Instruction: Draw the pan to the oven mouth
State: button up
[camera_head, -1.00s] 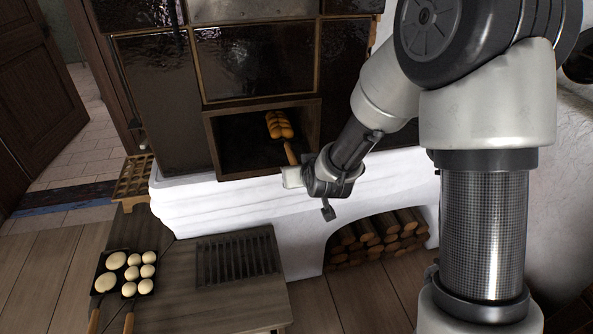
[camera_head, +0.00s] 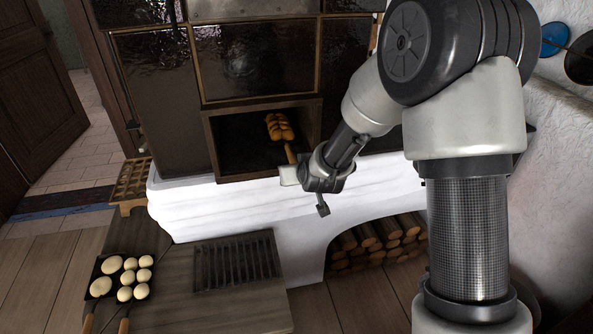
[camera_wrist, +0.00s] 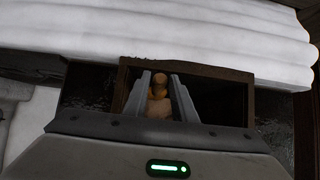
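The pan in the dark oven mouth (camera_head: 236,152) holds several golden-brown rolls (camera_head: 279,127); the pan's dark body is hard to make out against the interior. Its wooden handle (camera_head: 290,153) points outward toward my gripper (camera_head: 287,175). In the wrist view, the gripper's two fingers (camera_wrist: 160,88) stand apart, one on each side of the round wooden handle (camera_wrist: 158,104). Narrow gaps seem to show beside the handle near the fingertips. The handle's lower part is hidden behind the gripper body.
A pan of pale dough rounds (camera_head: 103,262) rests on the wooden bench (camera_head: 185,312) at lower left, beside a dark slatted grate (camera_head: 236,262). A white ledge (camera_head: 232,203) runs below the oven mouth. Firewood (camera_head: 376,243) fills the arched niche.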

grip_shut()
jog(key=shift+r, duration=0.1)
jog(key=s+d+b, duration=0.2)
jog(key=s, duration=0.7)
jog(key=shift+s+d, duration=0.35)
dwell(0.6)
jog(key=shift+o, duration=2.3)
grip_release()
